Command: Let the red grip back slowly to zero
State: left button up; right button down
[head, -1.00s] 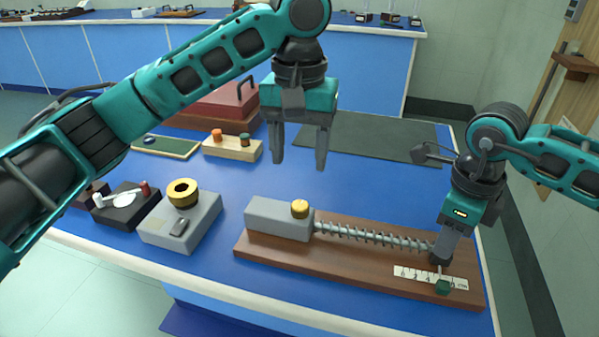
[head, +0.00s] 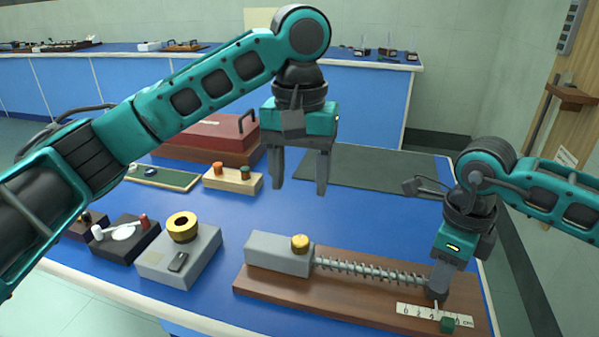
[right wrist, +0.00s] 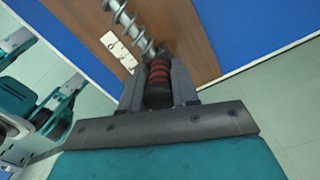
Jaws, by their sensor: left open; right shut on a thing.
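The red grip (right wrist: 158,75), ribbed red and black, sits between the fingers of my right gripper (right wrist: 158,92) in the right wrist view. In the head view my right gripper (head: 438,290) is shut at the right end of a coil spring (head: 370,273), hiding the grip. The spring runs from a grey block (head: 278,256) with a brass knob (head: 300,243) along a brown board (head: 340,297). A white centimetre scale (head: 420,313) lies beside the grip, with a small green block (head: 449,324) at its edge; its numbers are hard to read. My left gripper (head: 298,185) is open and empty above the bench.
A red case (head: 205,140), a wooden block (head: 233,181) and a dark mat (head: 375,168) lie behind. The blue bench (head: 340,215) is clear in the middle.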

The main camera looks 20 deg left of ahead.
jog(key=shift+a+b, duration=0.35)
jog(key=shift+a, duration=2)
jog(key=c, duration=0.7)
grip_release()
